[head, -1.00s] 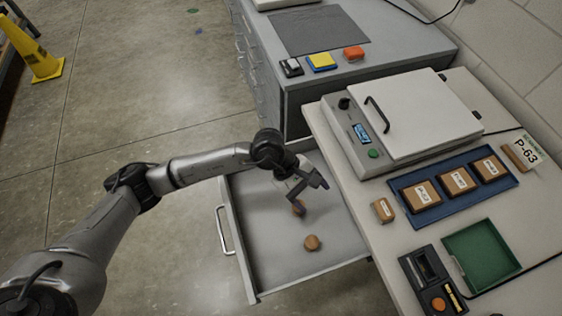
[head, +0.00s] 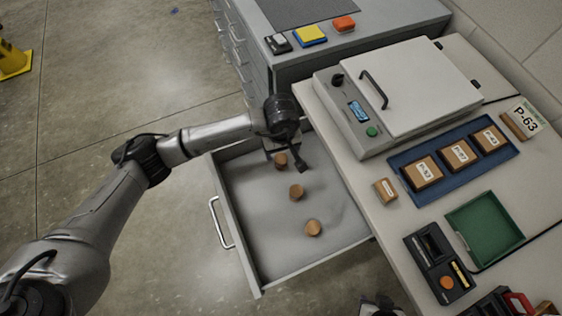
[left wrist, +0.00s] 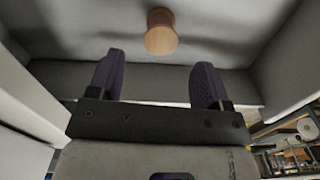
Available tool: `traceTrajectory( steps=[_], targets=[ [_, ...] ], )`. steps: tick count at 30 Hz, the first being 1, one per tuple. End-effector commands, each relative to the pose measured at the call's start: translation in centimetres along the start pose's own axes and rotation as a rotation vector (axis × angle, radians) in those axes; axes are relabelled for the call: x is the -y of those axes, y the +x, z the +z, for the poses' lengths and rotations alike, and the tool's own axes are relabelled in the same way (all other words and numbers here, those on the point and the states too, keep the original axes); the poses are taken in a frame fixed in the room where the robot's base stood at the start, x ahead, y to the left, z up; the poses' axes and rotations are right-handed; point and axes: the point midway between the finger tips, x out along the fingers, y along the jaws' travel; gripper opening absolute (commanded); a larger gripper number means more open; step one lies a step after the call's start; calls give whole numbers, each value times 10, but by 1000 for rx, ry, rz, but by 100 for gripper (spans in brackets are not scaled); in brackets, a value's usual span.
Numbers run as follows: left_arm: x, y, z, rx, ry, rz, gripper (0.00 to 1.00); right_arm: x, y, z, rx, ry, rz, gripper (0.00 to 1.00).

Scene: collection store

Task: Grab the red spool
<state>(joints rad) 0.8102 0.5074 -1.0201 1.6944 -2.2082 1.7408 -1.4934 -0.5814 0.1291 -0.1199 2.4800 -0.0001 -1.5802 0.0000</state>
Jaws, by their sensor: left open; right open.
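Three small brown-orange, spool-like pieces stand in the open grey drawer: a far one (head: 281,160), a middle one (head: 297,192) and a near one (head: 313,228). None looks clearly red. My left gripper (head: 289,164) is open and empty at the drawer's far end, beside the far piece. In the left wrist view, the open fingers (left wrist: 155,80) point towards one spool-like piece (left wrist: 161,32), which stands beyond them and apart from them. A dark part at the head view's bottom edge appears to be my right gripper (head: 379,307), cut off by the frame.
The grey drawer (head: 258,262) has raised walls. On the worktop are a lidded device (head: 420,85), a blue tray (head: 437,198) with labelled boxes, a green tray (head: 470,212) and a black device (head: 421,249). A red and black object (head: 517,302) shows at the bottom right.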

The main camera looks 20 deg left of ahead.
Motion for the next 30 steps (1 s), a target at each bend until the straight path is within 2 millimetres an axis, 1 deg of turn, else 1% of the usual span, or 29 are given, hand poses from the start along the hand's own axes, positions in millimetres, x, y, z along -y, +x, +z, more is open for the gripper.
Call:
traceTrajectory(
  steps=[1, 8, 11, 18, 21, 29, 30],
  targets=[
    [0, 5, 0, 1, -1, 0, 72, 0, 2, 1, 0, 0, 0, 43],
    [0, 12, 0, 0, 0, 2, 72, 2, 4, 1, -1, 5, -4, 43],
    [0, 19, 1, 2, 0, 2, 72, 3, 8, 2, -1, 8, -6, 43],
    [1, 50, 2, 3, -1, 1, 72, 4, 22, 6, -2, 12, -9, 43],
    [1, 60, 2, 3, -1, 2, 72, 5, 26, 7, -3, 12, -9, 43],
    [1, 61, 1, 0, -1, 3, 72, 4, 25, 7, -2, 11, -9, 43],
    [1, 61, 1, 0, -1, 2, 69, 4, 25, 7, -2, 10, -8, 43]
  ],
)
